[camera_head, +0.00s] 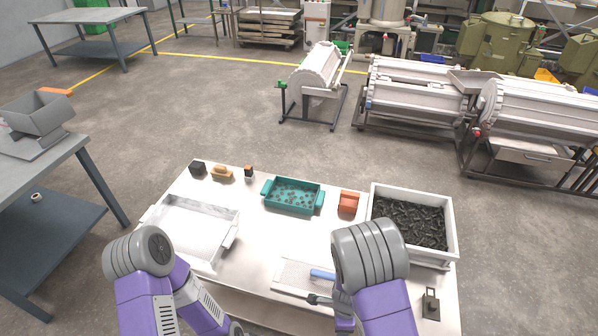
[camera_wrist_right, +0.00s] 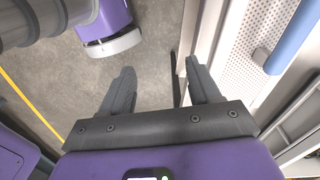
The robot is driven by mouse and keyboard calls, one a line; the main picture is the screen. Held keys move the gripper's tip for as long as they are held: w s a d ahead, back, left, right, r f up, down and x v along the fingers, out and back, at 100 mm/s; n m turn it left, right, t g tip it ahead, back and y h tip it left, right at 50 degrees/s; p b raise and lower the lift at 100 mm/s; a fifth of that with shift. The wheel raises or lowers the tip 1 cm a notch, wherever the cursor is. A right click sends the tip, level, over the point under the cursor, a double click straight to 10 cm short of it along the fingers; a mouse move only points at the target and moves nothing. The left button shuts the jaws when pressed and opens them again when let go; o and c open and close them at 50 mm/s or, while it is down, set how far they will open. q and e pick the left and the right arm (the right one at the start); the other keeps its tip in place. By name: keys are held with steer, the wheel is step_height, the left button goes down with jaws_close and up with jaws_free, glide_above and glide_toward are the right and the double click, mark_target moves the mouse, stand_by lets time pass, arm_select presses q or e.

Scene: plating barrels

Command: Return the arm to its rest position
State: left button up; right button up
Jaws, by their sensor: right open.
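A white perforated tray (camera_wrist_right: 238,60) with a blue-handled tool (camera_wrist_right: 293,38) lies to the right of the fingers. My left arm folds at the table's front left in the head view. Its gripper does not show.
On the table stand a white tray (camera_head: 235,215), a teal bin (camera_head: 293,208), an orange block (camera_head: 348,203) and a white crate of dark parts (camera_head: 450,235). A dark fixture (camera_head: 431,305) is at the front right. A grey bench (camera_head: 80,150) stands left. Plating barrels (camera_head: 415,95) stand behind, across open floor.

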arm_select(q)
steer(key=f+b, duration=0.2)
steer(key=f, duration=0.1)
steer(key=f+b, duration=0.1)
steer(key=b, duration=0.1)
steer(key=shift+w+f, duration=0.15)
steer(key=shift+w, duration=0.25)
arm_select(e)
steer(key=s+a+f+n+y, duration=0.1)
steer(key=s+f+n+y, duration=0.1)
steer(key=n, duration=0.6)
steer(key=s+a+f+n+t+y, duration=0.1)
steer(key=s+f+n+y, duration=0.1)
steer(key=s+f+n, duration=0.3)
step_height(320, 180, down, 2)
steer(key=n, duration=0.3)
steer(key=shift+a+f, duration=0.2)
steer(key=shift+f, duration=0.05)
